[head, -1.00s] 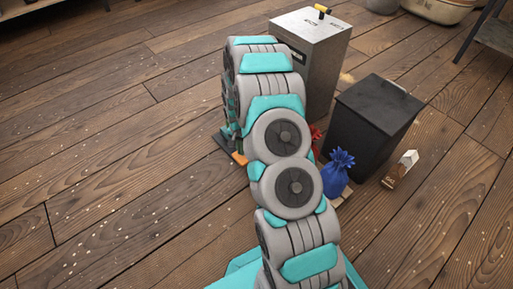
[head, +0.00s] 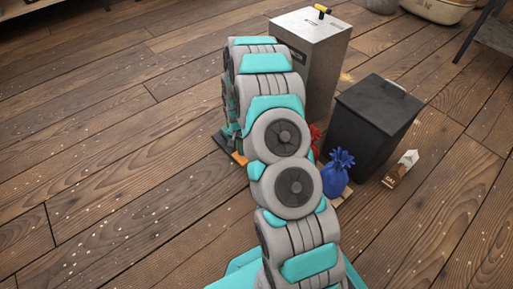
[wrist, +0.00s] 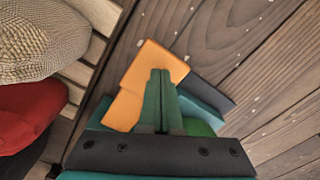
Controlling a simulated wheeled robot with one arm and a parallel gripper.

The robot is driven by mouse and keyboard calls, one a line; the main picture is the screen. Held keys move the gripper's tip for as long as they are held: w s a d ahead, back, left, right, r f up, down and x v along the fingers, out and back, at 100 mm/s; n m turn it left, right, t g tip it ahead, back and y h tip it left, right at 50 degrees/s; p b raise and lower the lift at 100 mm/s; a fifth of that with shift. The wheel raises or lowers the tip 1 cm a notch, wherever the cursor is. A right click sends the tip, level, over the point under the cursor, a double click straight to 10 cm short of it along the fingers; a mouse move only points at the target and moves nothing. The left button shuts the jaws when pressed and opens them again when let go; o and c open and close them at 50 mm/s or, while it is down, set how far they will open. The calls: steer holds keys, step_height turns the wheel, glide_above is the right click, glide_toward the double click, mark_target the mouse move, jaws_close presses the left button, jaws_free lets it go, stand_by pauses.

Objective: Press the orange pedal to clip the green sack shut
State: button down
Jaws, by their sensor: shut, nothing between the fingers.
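The orange pedal (wrist: 150,62) lies below my gripper in the wrist view, beside a dark base plate (wrist: 208,88). A small part of the orange pedal (head: 239,158) shows left of my arm in the head view. My gripper (wrist: 161,74) is shut and empty, its fingertips overlapping the pedal in the picture. I cannot tell whether they touch it. A rounded green thing (wrist: 200,128), perhaps the green sack, shows partly beside the fingers; the rest is hidden by my gripper. My arm hides the gripper in the head view.
A burlap sack (wrist: 40,38) and a red sack (wrist: 28,115) lie by wooden slats (wrist: 92,52) at left in the wrist view. In the head view, a blue sack (head: 336,178), a black bin (head: 370,125), a grey metal box (head: 315,60) and a small carton (head: 402,167) stand right. The floor at left is clear.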

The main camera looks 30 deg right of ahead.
steer(key=shift+f, duration=2.4)
steer(key=shift+r+p, duration=0.8)
steer(key=shift+r, duration=3.65)
steer(key=shift+r, duration=0.1)
